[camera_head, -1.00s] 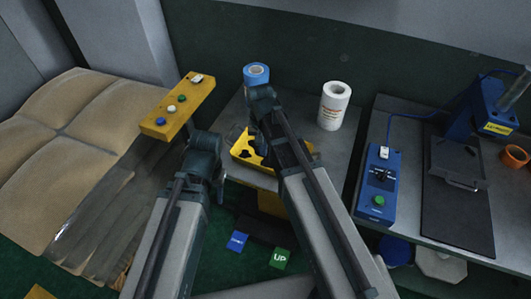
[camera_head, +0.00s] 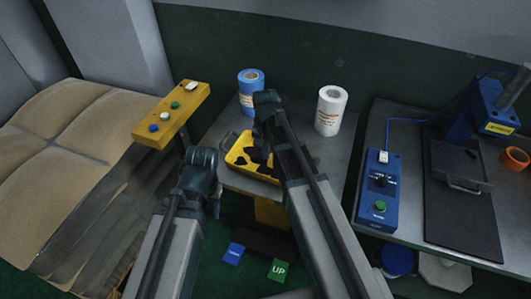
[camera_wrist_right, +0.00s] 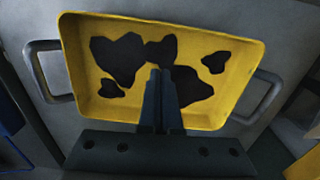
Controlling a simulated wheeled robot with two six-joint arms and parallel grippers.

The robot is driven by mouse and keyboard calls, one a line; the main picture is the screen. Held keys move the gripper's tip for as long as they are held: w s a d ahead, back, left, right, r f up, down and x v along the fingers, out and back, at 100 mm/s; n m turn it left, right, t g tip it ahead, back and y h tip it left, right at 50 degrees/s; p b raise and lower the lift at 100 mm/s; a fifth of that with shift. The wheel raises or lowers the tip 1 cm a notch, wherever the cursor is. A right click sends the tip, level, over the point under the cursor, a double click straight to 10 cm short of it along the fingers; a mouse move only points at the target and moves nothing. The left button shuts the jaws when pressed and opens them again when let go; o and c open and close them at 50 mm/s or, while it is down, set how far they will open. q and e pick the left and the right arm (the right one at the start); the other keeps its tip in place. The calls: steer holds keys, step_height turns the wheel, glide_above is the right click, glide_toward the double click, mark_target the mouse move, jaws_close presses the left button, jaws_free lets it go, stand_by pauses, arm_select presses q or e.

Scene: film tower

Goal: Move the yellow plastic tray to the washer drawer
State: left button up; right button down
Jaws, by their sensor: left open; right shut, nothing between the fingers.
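The yellow plastic tray (camera_head: 237,157) lies on the grey bench, partly hidden behind my right arm. In the right wrist view the tray (camera_wrist_right: 203,28) has a grey handle at each end and several black irregular patches inside. My right gripper (camera_wrist_right: 161,72) is shut and empty, with its fingertips over the middle of the tray, clear of both handles. I cannot tell whether it touches the tray. My left gripper (camera_head: 214,205) is open, left of the tray and apart from it; its fingers are mostly hidden. I cannot make out a washer drawer.
A blue roll (camera_head: 250,95) and a white roll (camera_head: 330,112) stand behind the tray. A yellow button panel (camera_head: 170,113) is at the left. A blue control box (camera_head: 378,190) and a dark handled plate (camera_head: 460,163) are on the right bench.

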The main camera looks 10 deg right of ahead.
mark_target(266, 168)
step_height(266, 168, down, 5)
steer(key=b, duration=0.3)
steer(key=shift+r, duration=0.2)
steer(key=s+a, duration=0.2)
steer(key=s, duration=0.1)
steer(key=shift+r, duration=0.15)
arm_select(q)
step_height(266, 168, down, 4)
steer(key=shift+f, duration=0.15)
arm_select(e)
steer(key=shift+s+a, duration=0.15)
steer(key=shift+s, duration=0.05)
